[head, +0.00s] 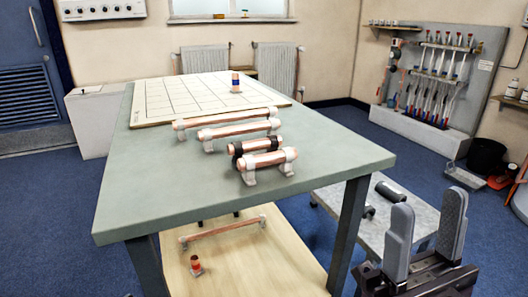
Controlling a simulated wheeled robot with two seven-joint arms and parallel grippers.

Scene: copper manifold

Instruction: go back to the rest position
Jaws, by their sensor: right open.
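My right gripper (428,208) stands at the lower right of the head view. Its two grey fingers point up and are apart, with nothing between them. It is to the right of the green table and in front of the low grey platform, clear of the copper pieces. My left gripper is not in view.
The lower shelf (245,265) holds another pipe and a small copper piece. A low grey platform (345,197) stands right.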

